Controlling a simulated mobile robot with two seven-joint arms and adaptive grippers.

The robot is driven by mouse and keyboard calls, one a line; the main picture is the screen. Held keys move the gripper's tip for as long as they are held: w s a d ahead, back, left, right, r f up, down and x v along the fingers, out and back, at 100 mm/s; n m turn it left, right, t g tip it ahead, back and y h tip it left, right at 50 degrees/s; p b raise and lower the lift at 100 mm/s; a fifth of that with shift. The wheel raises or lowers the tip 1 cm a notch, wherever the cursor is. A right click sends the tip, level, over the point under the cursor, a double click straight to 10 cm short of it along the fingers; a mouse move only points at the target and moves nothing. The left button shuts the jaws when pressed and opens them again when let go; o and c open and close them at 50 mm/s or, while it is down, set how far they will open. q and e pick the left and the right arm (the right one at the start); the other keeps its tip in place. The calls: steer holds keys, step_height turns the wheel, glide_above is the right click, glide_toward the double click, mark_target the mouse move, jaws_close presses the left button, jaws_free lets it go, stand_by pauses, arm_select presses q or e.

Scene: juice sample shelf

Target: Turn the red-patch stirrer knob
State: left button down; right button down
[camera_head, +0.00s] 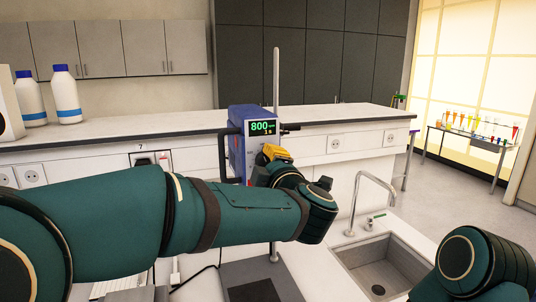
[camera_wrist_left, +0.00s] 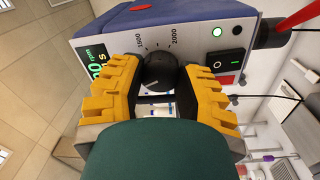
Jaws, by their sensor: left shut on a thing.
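The stirrer (camera_head: 240,113) is a blue and white box on a tall metal rod, and its display (camera_head: 262,127) reads 800 in green. In the left wrist view the stirrer's black round knob (camera_wrist_left: 160,72) has a pale pointer line and sits beside scale marks of 1500 and 2000. A small red patch (camera_wrist_left: 140,8) shows on the blue housing. My left gripper (camera_wrist_left: 164,75) has yellow ribbed fingers shut on the knob, one on each side. In the head view the left gripper (camera_head: 275,153) is at the stirrer's front and the knob is hidden.
A black rocker switch (camera_wrist_left: 216,60) and a lit green lamp (camera_wrist_left: 217,32) are beside the knob. A white bench (camera_head: 330,123) runs behind, with two white bottles (camera_head: 66,95) at left. A sink (camera_head: 380,265) is at lower right, near my right arm.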

arm_select(q)
steer(key=shift+m+p, duration=1.1)
steer(key=shift+m, duration=1.1)
steer(key=shift+f, duration=0.1)
steer(key=c, duration=0.5)
jaws_free()
steer(key=v, duration=1.2)
steer(key=shift+a, duration=0.15)
